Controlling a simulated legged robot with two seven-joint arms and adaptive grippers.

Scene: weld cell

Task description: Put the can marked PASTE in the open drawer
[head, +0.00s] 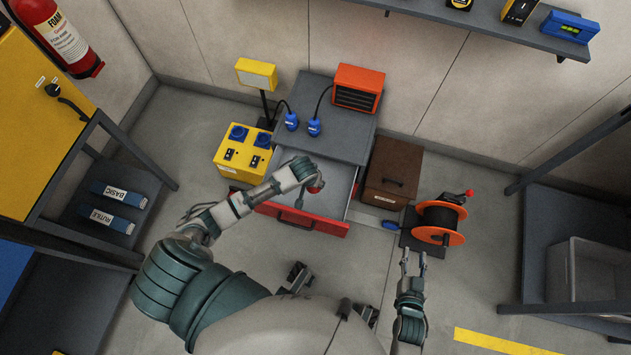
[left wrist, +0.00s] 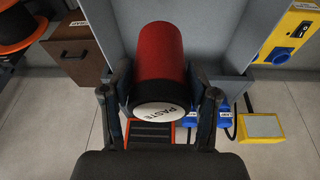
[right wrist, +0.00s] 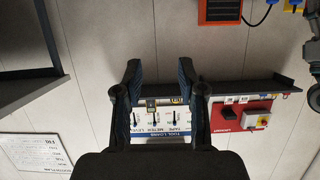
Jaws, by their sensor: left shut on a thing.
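The can marked PASTE (left wrist: 158,65) is red with a white end bearing the word PASTE. In the left wrist view my left gripper (left wrist: 160,108) is shut on it, one finger on each side. In the head view the left gripper (head: 314,186) is over the open drawer (head: 330,226), which has a red front and a grey inside; only a bit of the red can shows there. Whether the can touches the drawer floor I cannot tell. My right gripper (head: 413,256) is open and empty over the floor right of the drawer; its spread fingers (right wrist: 160,85) show in the right wrist view.
A grey cabinet (head: 325,125) carries an orange heater (head: 358,88) and blue plugs. A yellow socket box (head: 242,152) stands left of it. A brown box (head: 391,170) and an orange cable reel (head: 439,222) stand to the right.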

